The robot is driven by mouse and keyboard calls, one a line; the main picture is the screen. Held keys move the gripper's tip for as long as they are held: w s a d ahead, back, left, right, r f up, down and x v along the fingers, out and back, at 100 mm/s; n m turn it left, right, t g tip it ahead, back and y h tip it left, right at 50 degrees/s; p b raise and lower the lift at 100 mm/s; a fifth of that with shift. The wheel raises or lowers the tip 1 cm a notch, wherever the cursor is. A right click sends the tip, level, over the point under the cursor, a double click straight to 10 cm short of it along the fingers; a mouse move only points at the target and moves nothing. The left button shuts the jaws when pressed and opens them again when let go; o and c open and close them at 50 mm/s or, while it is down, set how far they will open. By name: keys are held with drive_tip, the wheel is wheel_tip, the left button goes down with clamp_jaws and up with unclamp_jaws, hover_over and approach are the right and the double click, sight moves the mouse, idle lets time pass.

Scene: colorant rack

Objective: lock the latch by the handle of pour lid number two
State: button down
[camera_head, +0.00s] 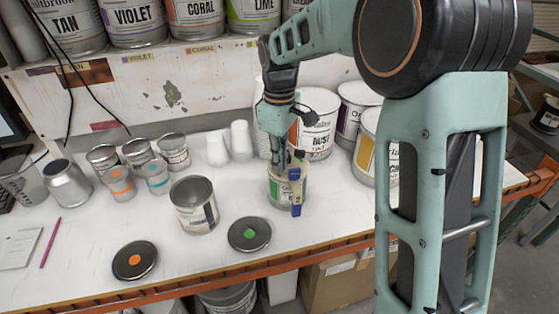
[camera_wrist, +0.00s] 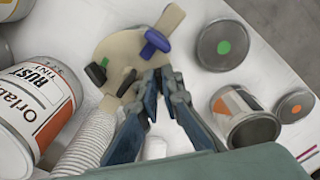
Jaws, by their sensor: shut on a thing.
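A beige pour lid (camera_wrist: 118,48) fills the upper middle of the wrist view, with a tan handle (camera_wrist: 171,18) sticking out at its far side. A blue latch (camera_wrist: 155,42) sits by that handle, and two black parts (camera_wrist: 96,74) stand on the nearer side. In the head view the lid tops a small can (camera_head: 276,190), with a blue part (camera_head: 296,210) at its front. My gripper (camera_wrist: 160,72) points down over the lid; it also shows in the head view (camera_head: 282,164). Its jaws are shut on a part of the lid; which part is hard to tell.
A loose lid with a green dot (camera_head: 249,234), an open can (camera_head: 194,205) and a lid with an orange dot (camera_head: 134,261) lie left of the lidded can. Large paint cans (camera_head: 318,125) stand behind it, with white cups (camera_head: 240,139) to the left.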

drive_tip(key=m, duration=0.4)
drive_tip(key=shift+s, duration=0.1)
drive_tip(key=shift+a+m, duration=0.1)
drive_tip(key=shift+m, duration=1.8)
drive_tip(key=c, duration=2.1)
unclamp_jaws()
drive_tip(key=shift+r, duration=4.05)
